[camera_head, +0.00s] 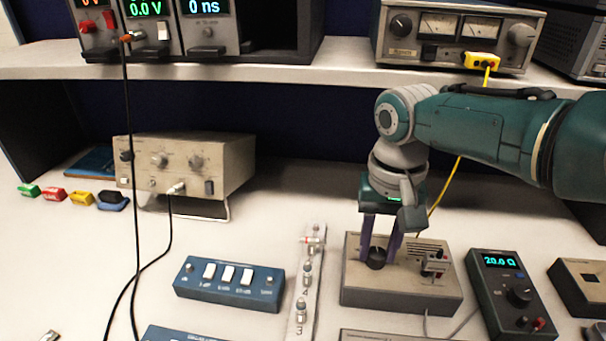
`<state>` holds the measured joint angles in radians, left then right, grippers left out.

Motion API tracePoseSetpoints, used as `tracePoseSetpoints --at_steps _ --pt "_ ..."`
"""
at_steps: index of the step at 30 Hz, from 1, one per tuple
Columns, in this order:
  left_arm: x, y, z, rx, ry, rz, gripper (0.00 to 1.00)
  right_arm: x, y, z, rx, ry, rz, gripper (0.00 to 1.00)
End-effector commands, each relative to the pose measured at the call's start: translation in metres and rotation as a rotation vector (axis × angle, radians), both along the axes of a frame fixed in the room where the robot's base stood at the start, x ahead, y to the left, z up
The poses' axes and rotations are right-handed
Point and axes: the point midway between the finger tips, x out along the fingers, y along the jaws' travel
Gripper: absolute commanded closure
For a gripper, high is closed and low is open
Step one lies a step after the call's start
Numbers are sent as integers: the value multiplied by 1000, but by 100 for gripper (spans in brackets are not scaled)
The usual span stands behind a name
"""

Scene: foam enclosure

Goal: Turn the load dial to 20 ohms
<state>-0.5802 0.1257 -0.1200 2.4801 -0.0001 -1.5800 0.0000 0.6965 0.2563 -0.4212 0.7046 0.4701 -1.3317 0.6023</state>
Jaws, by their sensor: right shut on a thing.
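A beige box (402,292) stands on the bench right of centre, with a dark round dial (376,258) on its top left. My right gripper (378,246) points down over the box, its two purple fingers shut on this dial from either side. The fingers hide part of the dial, and its pointer mark cannot be made out. To the right, a dark green meter (508,290) has a lit display (499,260) that seems to read 20.0 Ω. My left gripper is not in view.
A blue switch box (228,284) and a pale strip with connectors (306,280) lie left of the beige box. A beige instrument (186,166) stands further back. A shelf (290,66) with instruments runs above. A yellow cable (447,187) hangs behind my right arm.

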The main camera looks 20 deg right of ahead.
Motion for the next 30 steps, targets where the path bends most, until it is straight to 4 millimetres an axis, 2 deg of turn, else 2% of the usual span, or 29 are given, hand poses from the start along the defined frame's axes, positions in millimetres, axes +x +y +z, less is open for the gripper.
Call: tracePoseSetpoints --at_steps 14,15,22,30 --pt "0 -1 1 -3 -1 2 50 1 0 1 0 -2 -13 100" --pt "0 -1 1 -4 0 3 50 1 0 1 0 -2 -13 60" --pt "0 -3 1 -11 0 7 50 0 0 0 -1 -1 -13 34" --pt "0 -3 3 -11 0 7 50 0 0 3 0 -1 -12 34"
